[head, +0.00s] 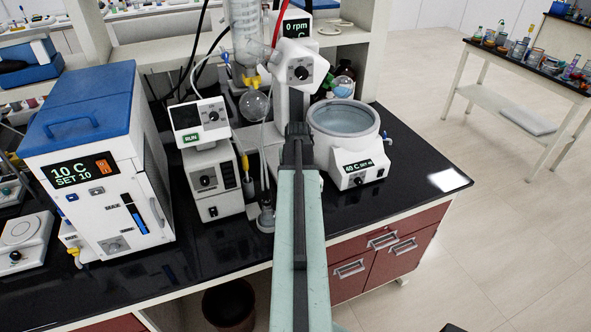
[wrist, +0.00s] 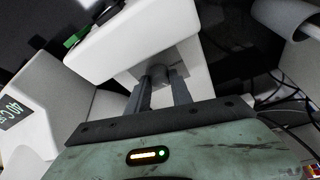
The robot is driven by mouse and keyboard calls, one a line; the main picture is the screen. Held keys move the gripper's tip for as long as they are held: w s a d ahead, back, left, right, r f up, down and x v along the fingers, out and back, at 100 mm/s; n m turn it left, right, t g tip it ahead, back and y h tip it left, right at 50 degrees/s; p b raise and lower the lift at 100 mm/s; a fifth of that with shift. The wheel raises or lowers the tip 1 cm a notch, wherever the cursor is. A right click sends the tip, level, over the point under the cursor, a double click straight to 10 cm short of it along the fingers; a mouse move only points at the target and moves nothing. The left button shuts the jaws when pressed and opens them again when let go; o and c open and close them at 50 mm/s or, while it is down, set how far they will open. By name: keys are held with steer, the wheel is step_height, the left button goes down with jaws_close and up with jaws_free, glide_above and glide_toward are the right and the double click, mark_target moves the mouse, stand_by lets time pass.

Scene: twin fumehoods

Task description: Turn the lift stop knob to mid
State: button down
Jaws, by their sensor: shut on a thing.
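My gripper (wrist: 163,82) is in the middle of the wrist view, with its two dark fingers on either side of a small grey knob (wrist: 166,71). It is shut on this knob, under a white housing (wrist: 130,38). I cannot read any mark or the knob's setting. In the head view my gripper (head: 298,132) is at the evaporator's white column (head: 296,103), and my arm hides the knob there. A dark round knob (head: 301,73) shows on the white head above.
The heating bath (head: 343,118), reading 40 C, stands close on the right. A control unit (head: 209,170) and a blue-topped chiller (head: 85,165) stand on the left. A glass flask (head: 254,103) and tubing hang near the column. The black bench top (head: 415,170) is clear at the right.

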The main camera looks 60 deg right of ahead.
steer(key=m+g, duration=0.1)
steer(key=m, duration=0.1)
steer(key=m+g, duration=0.1)
steer(key=m, duration=0.2)
steer(key=shift+w+h, duration=0.1)
steer(key=shift+h, duration=0.3)
steer(key=shift+m, duration=0.3)
steer(key=c, duration=1.2)
jaws_free()
steer(key=shift+o, duration=0.2)
steer(key=p+v, duration=0.7)
steer(key=v, duration=0.1)
steer(key=shift+f, duration=0.1)
